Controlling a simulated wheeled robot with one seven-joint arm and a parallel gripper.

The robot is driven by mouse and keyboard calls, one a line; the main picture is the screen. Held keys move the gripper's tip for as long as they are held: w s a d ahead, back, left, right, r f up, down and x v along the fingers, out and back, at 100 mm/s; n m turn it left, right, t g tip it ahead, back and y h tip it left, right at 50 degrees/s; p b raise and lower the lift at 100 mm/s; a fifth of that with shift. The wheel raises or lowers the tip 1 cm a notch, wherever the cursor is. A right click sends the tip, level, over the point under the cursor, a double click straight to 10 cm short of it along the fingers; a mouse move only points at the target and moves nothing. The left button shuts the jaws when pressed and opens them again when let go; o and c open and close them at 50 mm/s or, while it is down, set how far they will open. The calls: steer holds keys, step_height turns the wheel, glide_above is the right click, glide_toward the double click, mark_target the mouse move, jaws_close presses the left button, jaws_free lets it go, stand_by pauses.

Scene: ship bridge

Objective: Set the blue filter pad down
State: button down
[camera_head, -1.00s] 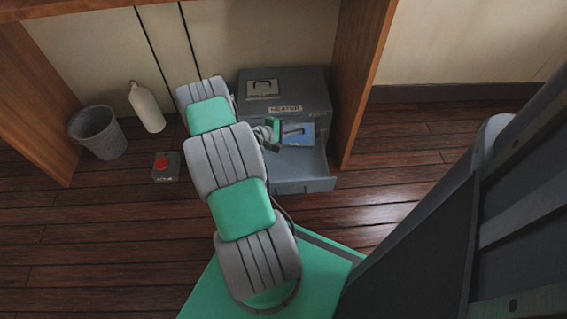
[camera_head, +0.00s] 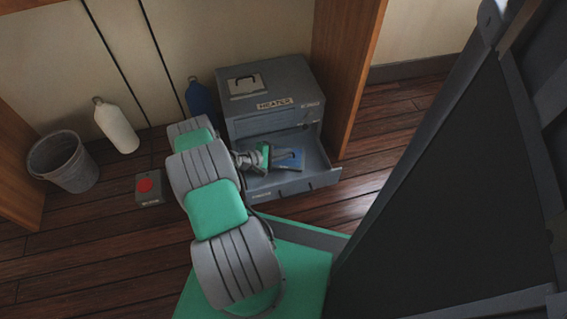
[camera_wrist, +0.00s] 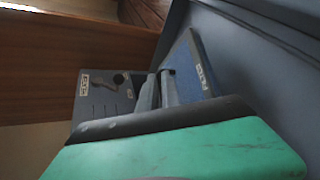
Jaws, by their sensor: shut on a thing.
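The blue filter pad (camera_head: 291,160) is in my gripper (camera_head: 278,158), over the open drawer (camera_head: 298,187) of the grey heater (camera_head: 275,112). In the wrist view the pad (camera_wrist: 186,62) shows its blue face and a lettered edge, held by the grey fingers (camera_wrist: 158,88). The fingers are shut on the pad's near side. The pad looks low, within the drawer's outline, but I cannot tell whether it touches the drawer floor. My own wrist hides part of the drawer and of the pad.
A wooden panel (camera_head: 345,75) stands close to the heater's right side. A blue bottle (camera_head: 200,100), a white bottle (camera_head: 116,127), a grey bin (camera_head: 63,162) and a box with a red button (camera_head: 149,187) stand to the left. Floor right of the drawer is free.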

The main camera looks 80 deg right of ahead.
step_height(320, 180, down, 4)
steer(key=shift+b, duration=0.95)
steer(key=shift+r, duration=0.15)
steer(key=c, duration=1.5)
jaws_free()
steer(key=shift+c, duration=0.2)
